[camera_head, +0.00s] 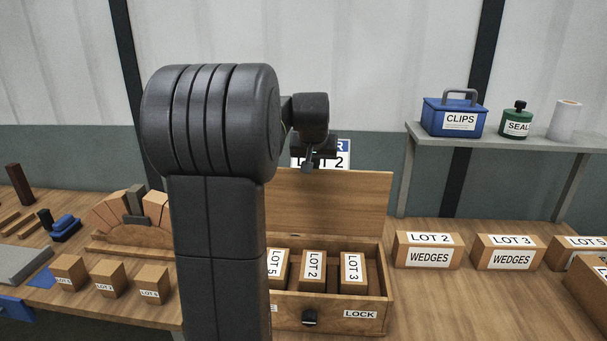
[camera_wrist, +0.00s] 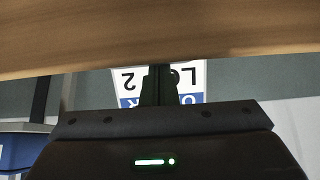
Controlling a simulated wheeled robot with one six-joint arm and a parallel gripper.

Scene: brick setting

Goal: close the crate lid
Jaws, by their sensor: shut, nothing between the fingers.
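The wooden crate (camera_head: 376,314) stands on the bench with its front latch (camera_head: 310,318) and a LOCK label facing me. Its lid (camera_head: 345,203) stands up open at the back edge. Inside are blocks labelled LOT 5, LOT 2 (camera_head: 313,270) and LOT 3 (camera_head: 353,272). My gripper (camera_head: 311,163) is shut and empty, at the lid's top edge, in front of the LOT 2 sign in the picture. In the wrist view the lid (camera_wrist: 150,35) fills the top, close to the fingers (camera_wrist: 159,85); I cannot tell whether they touch it. My arm hides the crate's left part.
Boxes of wedges for LOT 2 (camera_head: 427,251) and LOT 3 (camera_head: 507,252) stand right of the crate. A shelf (camera_head: 540,142) behind holds a blue CLIPS box (camera_head: 456,117). Small blocks (camera_head: 107,279) and a brick arch (camera_head: 115,215) stand at the left.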

